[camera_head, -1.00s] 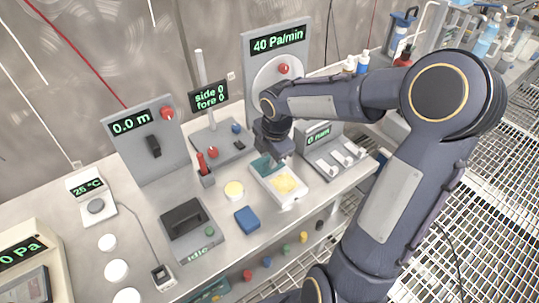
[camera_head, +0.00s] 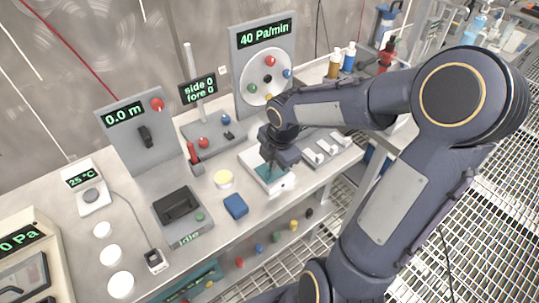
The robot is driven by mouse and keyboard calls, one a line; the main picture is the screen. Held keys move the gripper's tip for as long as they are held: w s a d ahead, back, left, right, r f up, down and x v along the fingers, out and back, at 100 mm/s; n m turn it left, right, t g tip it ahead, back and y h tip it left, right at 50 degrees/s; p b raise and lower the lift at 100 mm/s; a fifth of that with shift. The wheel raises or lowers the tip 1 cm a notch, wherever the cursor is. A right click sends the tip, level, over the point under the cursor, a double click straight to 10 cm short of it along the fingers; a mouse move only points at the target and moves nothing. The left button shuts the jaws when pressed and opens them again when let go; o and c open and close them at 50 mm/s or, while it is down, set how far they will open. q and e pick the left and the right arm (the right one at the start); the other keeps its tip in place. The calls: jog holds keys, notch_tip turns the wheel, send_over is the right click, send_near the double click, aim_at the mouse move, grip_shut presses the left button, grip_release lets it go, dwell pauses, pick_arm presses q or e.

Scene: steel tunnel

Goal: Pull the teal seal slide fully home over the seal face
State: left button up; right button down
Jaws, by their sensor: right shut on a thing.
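The teal seal slide (camera_head: 267,173) lies in a white tray-like holder (camera_head: 286,186) on the bench. My right gripper (camera_head: 272,166) points down from above and is shut on the slide; its fingers and wrist hide part of it. No yellow of the seal face shows in the holder; the slide and gripper cover that area. A narrow white front end of the holder shows beyond the slide's near edge. Whether the slide touches the front stop cannot be told. My left gripper is not in view.
Behind stands a panel reading 40 Pa/min (camera_head: 265,37). The bench's front edge is near.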

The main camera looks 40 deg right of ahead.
jog(key=shift+s, duration=0.15)
jog(key=c, duration=1.9)
grip_release()
jog(key=shift+f, duration=0.1)
jog(key=shift+c, duration=0.2)
jog(key=o, duration=0.4)
jog(key=shift+s, duration=0.1)
jog(key=shift+r, duration=0.4)
jog(key=p+v, duration=0.1)
jog(key=v, duration=0.6)
jog(key=shift+r, duration=0.1)
